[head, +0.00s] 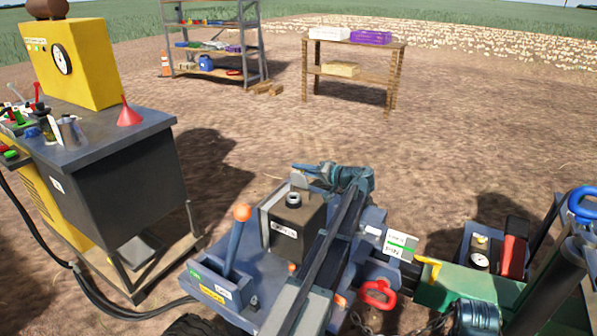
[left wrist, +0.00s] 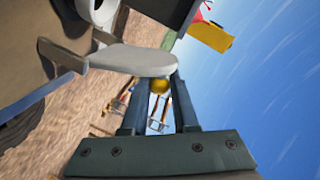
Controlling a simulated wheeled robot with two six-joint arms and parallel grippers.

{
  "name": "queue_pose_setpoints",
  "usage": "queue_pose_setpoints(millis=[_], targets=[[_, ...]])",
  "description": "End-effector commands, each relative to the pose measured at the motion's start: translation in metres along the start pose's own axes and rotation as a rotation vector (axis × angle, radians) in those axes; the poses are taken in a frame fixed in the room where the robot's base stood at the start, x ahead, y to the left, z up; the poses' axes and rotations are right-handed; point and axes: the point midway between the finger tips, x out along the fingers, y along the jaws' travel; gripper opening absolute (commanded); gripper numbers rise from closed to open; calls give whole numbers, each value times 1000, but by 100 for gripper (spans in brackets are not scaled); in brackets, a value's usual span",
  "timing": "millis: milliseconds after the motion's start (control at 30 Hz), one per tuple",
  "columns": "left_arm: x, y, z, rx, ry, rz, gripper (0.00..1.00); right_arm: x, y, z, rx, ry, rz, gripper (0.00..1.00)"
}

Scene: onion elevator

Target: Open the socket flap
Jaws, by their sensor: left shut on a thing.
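The socket flap (head: 299,183) is a light grey plate raised at the back of a dark labelled box (head: 291,222). The round socket (head: 294,200) shows in front of it. My left gripper (head: 313,172) reaches the flap from the right and is shut on it. In the left wrist view the flap (left wrist: 140,60) crosses between the fingertips of my left gripper (left wrist: 152,82), tilted away from the round socket (left wrist: 97,10). A teal part (head: 478,317) at the bottom edge may be my right gripper; its fingers do not show clearly.
An orange-knobbed lever (head: 240,228) stands left of the box. A red hook (head: 378,293) and a green drawbar (head: 465,284) lie to the right. A dark workbench (head: 105,160) stands at the left, with a shelf rack (head: 212,74) and wooden table (head: 350,80) behind. Open dirt lies between.

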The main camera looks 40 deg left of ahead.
Motion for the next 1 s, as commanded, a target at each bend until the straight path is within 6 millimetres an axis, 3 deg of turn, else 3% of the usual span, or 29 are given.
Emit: queue_pose_setpoints(millis=[500, 1000], targets=[[3, 28, -23, 440, -87, -11, 0, 9, -1, 0, 0, 0, 0, 50], [5, 38, -28, 646, -127, -16, 0, 17, -1, -1, -1, 0, 2, 50]])
